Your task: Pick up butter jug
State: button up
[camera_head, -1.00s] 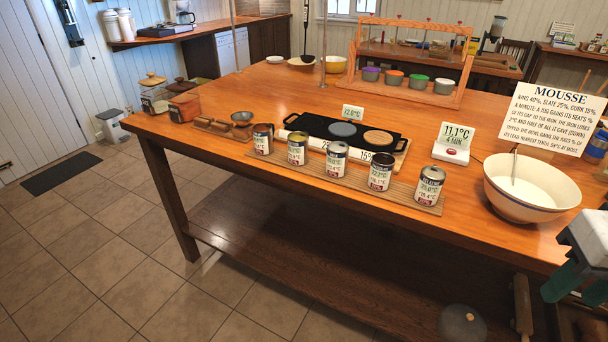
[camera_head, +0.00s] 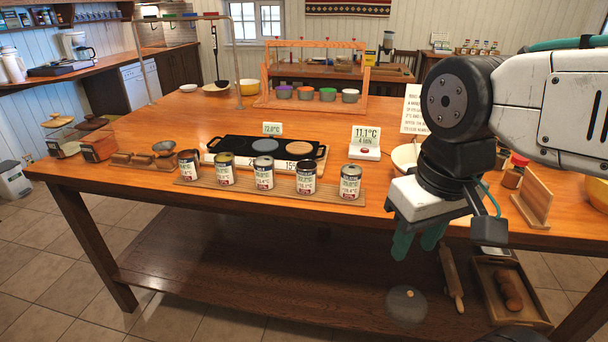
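Several small metal jugs with white labels stand in a row on a slatted wooden mat (camera_head: 330,196) near the front edge of the table. The labels are too small to read, so I cannot tell for sure which is the butter jug. The second jug from the left (camera_head: 225,170) shows yellowish contents at its top. The rightmost jug (camera_head: 350,184) is nearest my gripper. My gripper (camera_head: 417,246) hangs to the right of the row, with its teal fingers pointing down, apart and empty. It touches no jug.
A pale bowl (camera_head: 404,156) is mostly hidden behind my arm. A wooden stand (camera_head: 536,200) is at the right.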

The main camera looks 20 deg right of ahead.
aim_at(224, 163)
jog(key=z, duration=1.05)
jog(key=i, duration=0.85)
jog(key=u, duration=1.85)
